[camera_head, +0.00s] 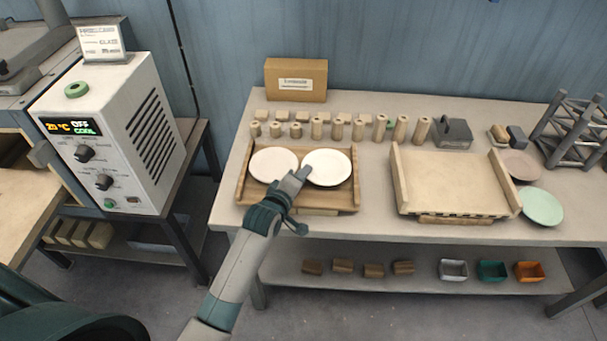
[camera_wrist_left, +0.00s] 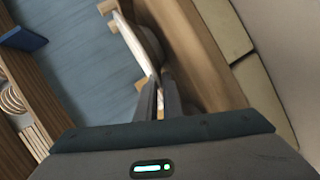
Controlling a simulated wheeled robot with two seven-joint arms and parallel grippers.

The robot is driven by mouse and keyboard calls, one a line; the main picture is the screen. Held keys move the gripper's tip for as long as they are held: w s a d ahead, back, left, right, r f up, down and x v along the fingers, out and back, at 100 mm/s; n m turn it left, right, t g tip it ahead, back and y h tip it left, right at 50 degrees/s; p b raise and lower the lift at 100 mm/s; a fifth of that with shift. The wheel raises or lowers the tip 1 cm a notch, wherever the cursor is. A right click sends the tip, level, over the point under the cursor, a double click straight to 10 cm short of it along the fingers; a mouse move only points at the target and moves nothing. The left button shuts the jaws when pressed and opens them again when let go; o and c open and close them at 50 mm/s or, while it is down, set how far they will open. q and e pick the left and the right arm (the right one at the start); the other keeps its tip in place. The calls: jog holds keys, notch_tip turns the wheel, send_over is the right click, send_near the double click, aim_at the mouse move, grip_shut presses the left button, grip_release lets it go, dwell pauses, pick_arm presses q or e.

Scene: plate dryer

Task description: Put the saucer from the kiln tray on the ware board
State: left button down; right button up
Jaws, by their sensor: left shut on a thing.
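Two white saucers show at the brown wooden ware board (camera_head: 240,187): a left saucer (camera_head: 273,164) lying on it and a right saucer (camera_head: 328,168) over its right half. My left gripper (camera_head: 303,174) is shut on the near-left rim of the right saucer. In the left wrist view the fingers (camera_wrist_left: 160,101) close on the thin pale edge of this held saucer (camera_wrist_left: 133,48), seen nearly edge-on. I cannot tell whether the held saucer touches the board. The cream kiln tray (camera_head: 448,180) to the right is empty. My right gripper is not in view.
Several beige cylinders (camera_head: 337,129) and a cardboard box (camera_head: 296,80) stand behind the board. A green plate (camera_head: 541,207) and a pinkish plate (camera_head: 521,165) lie right of the kiln tray. A controller box (camera_head: 110,135) stands at the left. Small bins are on the lower shelf.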

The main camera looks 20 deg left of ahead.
pick_arm(q)
jog(key=shift+f, duration=0.15)
jog(key=c, duration=2.2)
grip_release()
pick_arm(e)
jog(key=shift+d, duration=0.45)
pick_arm(q)
jog(key=shift+b+v, duration=1.05)
jog(key=shift+v, duration=4.95)
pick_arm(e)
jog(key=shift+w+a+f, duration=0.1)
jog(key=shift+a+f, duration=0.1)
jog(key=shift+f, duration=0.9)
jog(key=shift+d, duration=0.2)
